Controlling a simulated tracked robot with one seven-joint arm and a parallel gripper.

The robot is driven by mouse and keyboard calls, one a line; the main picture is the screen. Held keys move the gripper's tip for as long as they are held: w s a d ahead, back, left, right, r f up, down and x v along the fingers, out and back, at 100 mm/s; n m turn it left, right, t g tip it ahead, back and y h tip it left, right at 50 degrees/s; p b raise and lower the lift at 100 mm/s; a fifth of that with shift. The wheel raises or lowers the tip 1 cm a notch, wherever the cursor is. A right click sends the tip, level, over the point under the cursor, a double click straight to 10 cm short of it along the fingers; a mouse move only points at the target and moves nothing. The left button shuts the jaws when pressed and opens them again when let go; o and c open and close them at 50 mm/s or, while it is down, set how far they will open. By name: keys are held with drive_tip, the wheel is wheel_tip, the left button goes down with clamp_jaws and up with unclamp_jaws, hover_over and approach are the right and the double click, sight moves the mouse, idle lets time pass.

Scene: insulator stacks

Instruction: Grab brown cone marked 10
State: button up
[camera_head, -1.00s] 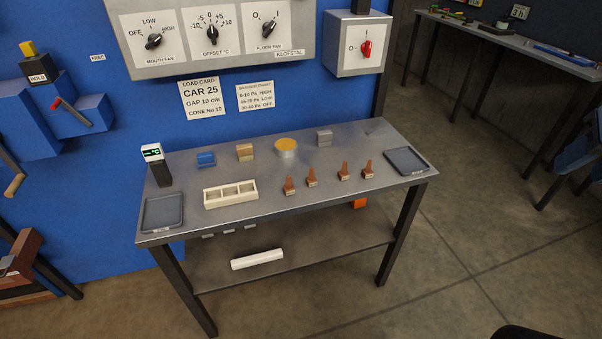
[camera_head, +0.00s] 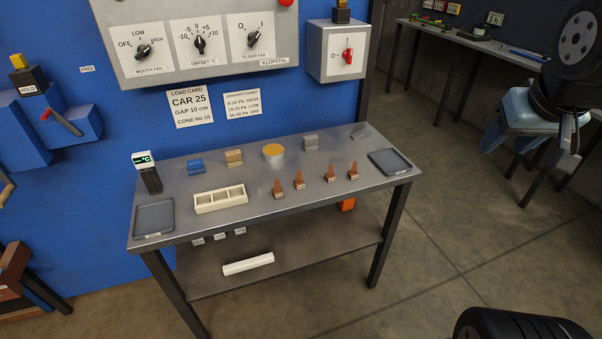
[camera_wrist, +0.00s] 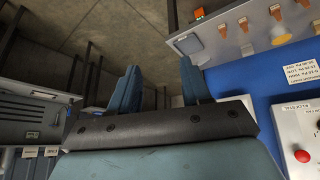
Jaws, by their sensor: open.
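Several small brown cones stand in a row on the front right half of the metal table. From left to right in the head view they are a first cone (camera_head: 278,190), a second (camera_head: 299,181), a third (camera_head: 330,174) and a fourth (camera_head: 353,171). Their base labels are too small to read, so I cannot tell which is marked 10. Some cones also show at the upper right of the wrist view (camera_wrist: 279,34). My gripper (camera_wrist: 160,75) is open and empty, with its two blue fingers apart, well away from the cones.
The table (camera_head: 250,222) also holds a left tray (camera_head: 153,218), a right tray (camera_head: 389,162), a cream three-compartment box (camera_head: 220,200), a yellow-topped tin (camera_head: 273,152), small blocks and a thermometer (camera_head: 147,172). A blue wall with a control panel (camera_head: 195,45) stands behind.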

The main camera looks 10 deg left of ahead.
drive_tip(key=w+a+f+n+t, duration=0.1)
drive_tip(key=w+a+f+n, duration=0.1)
drive_tip(key=w+f, duration=0.3)
drive_tip(key=w+a+f+n, duration=0.1)
drive_tip(key=w+a+f, duration=0.15)
drive_tip(key=w, duration=0.35)
drive_tip(key=n+y, duration=0.7)
drive_tip(key=y, duration=0.5)
approach(300, 174)
drive_tip(key=x, duration=0.7)
drive_tip(key=shift+d, duration=0.1)
drive_tip(key=shift+x, duration=2.8)
drive_tip(key=shift+w+r+t, duration=0.1)
drive_tip(key=shift+w+t, duration=0.05)
drive_tip(key=shift+t, duration=0.15)
clamp_jaws()
